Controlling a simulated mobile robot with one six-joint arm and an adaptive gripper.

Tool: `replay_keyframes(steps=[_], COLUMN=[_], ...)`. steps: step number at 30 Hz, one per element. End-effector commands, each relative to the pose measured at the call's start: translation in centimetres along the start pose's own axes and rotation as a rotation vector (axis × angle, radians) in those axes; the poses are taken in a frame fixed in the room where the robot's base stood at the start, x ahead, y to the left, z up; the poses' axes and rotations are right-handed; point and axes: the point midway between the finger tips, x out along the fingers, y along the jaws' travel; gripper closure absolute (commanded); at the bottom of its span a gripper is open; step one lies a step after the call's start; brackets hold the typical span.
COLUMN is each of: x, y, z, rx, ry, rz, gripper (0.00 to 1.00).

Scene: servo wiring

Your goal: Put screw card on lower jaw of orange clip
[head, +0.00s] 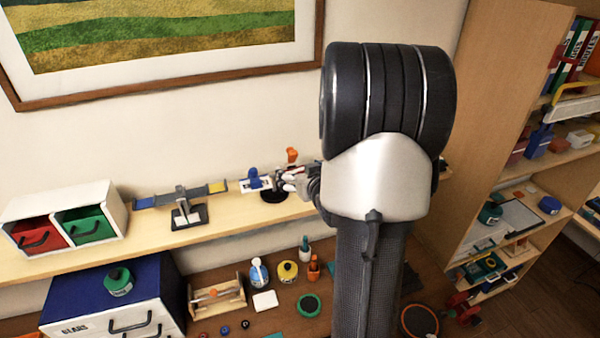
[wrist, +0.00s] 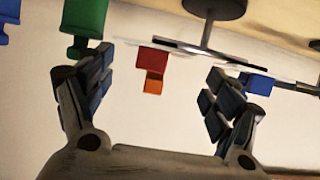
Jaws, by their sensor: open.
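My gripper (wrist: 162,70) is open, with its fingers wide apart at the left and right of the wrist view. A red and orange clip-like piece (wrist: 153,62) shows between the fingers, beyond them, next to a thin flat plate seen nearly edge-on. I see nothing held. In the head view the orange piece (head: 292,155) stands up above the shelf next to my gripper (head: 298,180), which my arm partly hides. A blue clip (head: 254,178) sits on a pale flat piece to its left. I cannot make out the screw card for certain.
A dark round base (wrist: 213,8) with a stem bears the plate. Green (wrist: 84,18) and blue pieces show at the wrist view's upper left. On the shelf, a balance-like stand (head: 187,213) and a white drawer box (head: 117,207) stand left of my gripper. The wall is close behind.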

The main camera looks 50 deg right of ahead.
Motion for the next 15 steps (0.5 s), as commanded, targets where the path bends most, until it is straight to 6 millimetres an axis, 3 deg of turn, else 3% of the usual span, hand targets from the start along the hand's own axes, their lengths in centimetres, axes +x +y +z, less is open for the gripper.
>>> replay_keyframes(steps=[15], x=[-0.71], y=[0.06], z=[-0.04], rx=[0.001], ry=[0.001], rz=[0.001], gripper=[0.10])
